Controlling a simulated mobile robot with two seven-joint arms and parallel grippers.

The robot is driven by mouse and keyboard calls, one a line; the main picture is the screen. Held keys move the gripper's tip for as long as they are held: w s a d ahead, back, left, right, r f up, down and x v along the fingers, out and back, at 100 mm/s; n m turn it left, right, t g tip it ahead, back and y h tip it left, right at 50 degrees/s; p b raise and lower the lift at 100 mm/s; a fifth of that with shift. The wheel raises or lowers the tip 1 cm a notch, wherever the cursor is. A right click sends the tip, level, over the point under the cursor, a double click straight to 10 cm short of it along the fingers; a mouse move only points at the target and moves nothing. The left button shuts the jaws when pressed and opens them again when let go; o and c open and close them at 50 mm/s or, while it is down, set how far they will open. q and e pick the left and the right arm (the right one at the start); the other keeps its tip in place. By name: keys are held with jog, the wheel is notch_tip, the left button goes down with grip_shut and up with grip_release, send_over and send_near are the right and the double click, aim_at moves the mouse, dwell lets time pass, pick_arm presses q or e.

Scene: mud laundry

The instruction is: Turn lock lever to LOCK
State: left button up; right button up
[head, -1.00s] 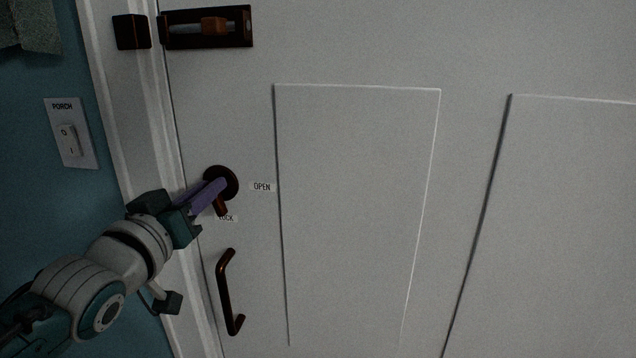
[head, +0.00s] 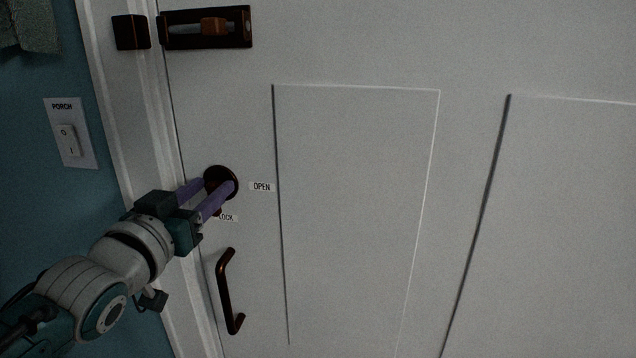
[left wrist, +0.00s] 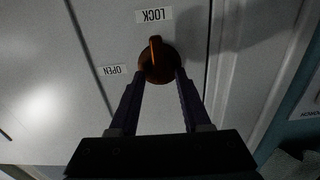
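The dark bronze lock lever (left wrist: 155,50) sits on a round rose (head: 221,174) on the white door. In the left wrist view, which is upside down, the lever points at the LOCK label (left wrist: 154,15), away from the OPEN label (left wrist: 112,71). In the head view the OPEN label (head: 262,187) is right of the rose and the LOCK label (head: 228,218) below it. My left gripper (left wrist: 161,73) is open, its purple fingers spread either side of the rose, with no grip on the lever. In the head view its fingers hide most of the lever. My right gripper is not in view.
A bronze pull handle (head: 228,292) is below the lock. A slide bolt (head: 206,28) is higher on the door. A PORCH light switch (head: 70,134) is on the blue wall at left. The white door frame (head: 132,150) runs beside my left arm. The panelled door to the right is clear.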

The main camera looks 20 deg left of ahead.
pick_arm(q)
jog(key=shift+s, duration=0.1)
jog(key=v, duration=0.9)
jog(key=shift+s, duration=0.4)
